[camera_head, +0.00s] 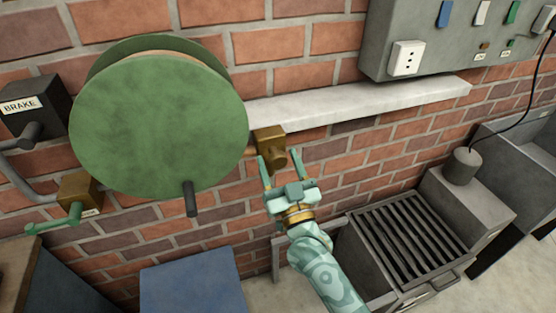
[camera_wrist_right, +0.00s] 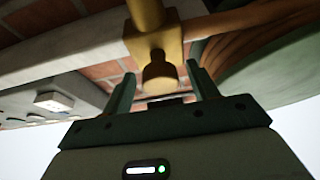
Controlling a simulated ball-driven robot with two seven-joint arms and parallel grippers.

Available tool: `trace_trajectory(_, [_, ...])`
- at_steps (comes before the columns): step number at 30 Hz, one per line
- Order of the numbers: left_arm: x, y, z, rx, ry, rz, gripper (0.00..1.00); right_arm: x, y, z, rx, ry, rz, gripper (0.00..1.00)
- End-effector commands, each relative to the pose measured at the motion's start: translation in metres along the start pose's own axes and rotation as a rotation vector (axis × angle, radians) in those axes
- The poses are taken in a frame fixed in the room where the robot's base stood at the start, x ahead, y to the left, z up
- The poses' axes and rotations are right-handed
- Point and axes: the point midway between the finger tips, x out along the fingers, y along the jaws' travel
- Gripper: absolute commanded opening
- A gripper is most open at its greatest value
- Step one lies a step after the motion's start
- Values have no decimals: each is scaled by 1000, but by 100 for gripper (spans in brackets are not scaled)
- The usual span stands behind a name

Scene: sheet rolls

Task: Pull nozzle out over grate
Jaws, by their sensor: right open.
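The brass nozzle (camera_head: 271,146) sticks out below the white ledge, just right of the green reel (camera_head: 155,120). In the right wrist view the nozzle (camera_wrist_right: 158,76) has a square block and a round end. My right gripper (camera_head: 279,160) is open just in front of it. Its fingers stand on either side of the round end in the wrist view, and I cannot tell whether they touch it. The grate (camera_head: 408,240) is a dark slatted top on a grey box at the lower right. My left gripper is not in view.
A BRAKE box (camera_head: 32,108) and a brass valve with a green lever (camera_head: 60,222) are left of the reel. The reel has a dark handle (camera_head: 190,199). A grey switch panel (camera_head: 425,45) hangs above the white ledge (camera_head: 360,104). A blue-topped box (camera_head: 193,287) stands below.

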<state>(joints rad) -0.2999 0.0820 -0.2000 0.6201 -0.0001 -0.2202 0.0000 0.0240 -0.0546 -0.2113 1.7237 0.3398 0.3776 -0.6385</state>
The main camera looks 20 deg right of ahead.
Motion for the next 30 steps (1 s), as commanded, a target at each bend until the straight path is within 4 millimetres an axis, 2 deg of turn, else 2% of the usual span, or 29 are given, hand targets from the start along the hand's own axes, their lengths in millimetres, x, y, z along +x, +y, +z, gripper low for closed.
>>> trace_trajectory(3, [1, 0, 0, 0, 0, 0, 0, 8, 0, 0, 0, 0, 0, 59])
trace_trajectory(11, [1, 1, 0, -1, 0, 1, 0, 10, 0, 0, 0, -1, 0, 59])
trace_trajectory(12, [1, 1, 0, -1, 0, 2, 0, 10, 0, 0, 0, -1, 0, 56])
trace_trajectory(18, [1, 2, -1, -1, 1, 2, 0, 10, 0, 0, 0, -1, 0, 0])
trace_trajectory(25, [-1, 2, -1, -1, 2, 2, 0, 10, 7, -1, -1, 0, 0, 0])
trace_trajectory(30, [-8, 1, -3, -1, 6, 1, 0, 10, 32, -2, -5, -1, -1, 0])
